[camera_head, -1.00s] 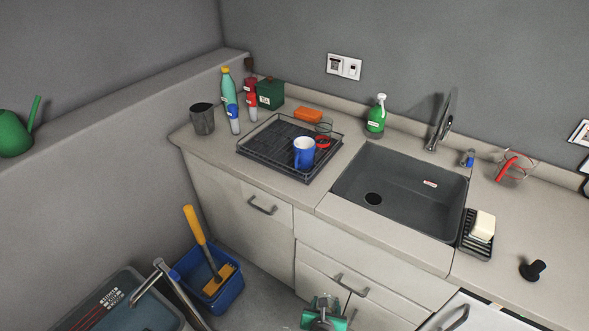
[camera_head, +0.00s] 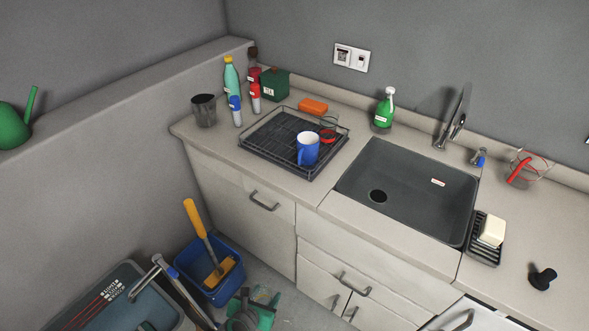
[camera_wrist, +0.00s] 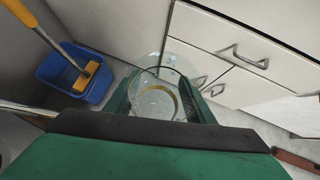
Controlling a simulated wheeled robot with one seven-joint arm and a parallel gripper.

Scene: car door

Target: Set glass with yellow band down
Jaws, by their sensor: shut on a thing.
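My gripper (camera_wrist: 158,98), with green fingers, is shut on the glass with yellow band (camera_wrist: 157,84). In the wrist view the glass is clear, and I look down into its round opening with the yellow ring inside. In the head view my gripper (camera_head: 258,300) is low at the bottom edge, in front of the cabinets and right of the blue bucket. The glass shows there only as a faint clear patch (camera_head: 264,293). It is held in the air, apart from the counter.
A dark drying rack (camera_head: 275,148) on the counter holds a blue mug (camera_head: 307,150) and a glass with red band (camera_head: 328,130). The sink (camera_head: 405,190) lies right of it. A blue bucket (camera_head: 212,285) stands on the floor. The counter's front left is clear.

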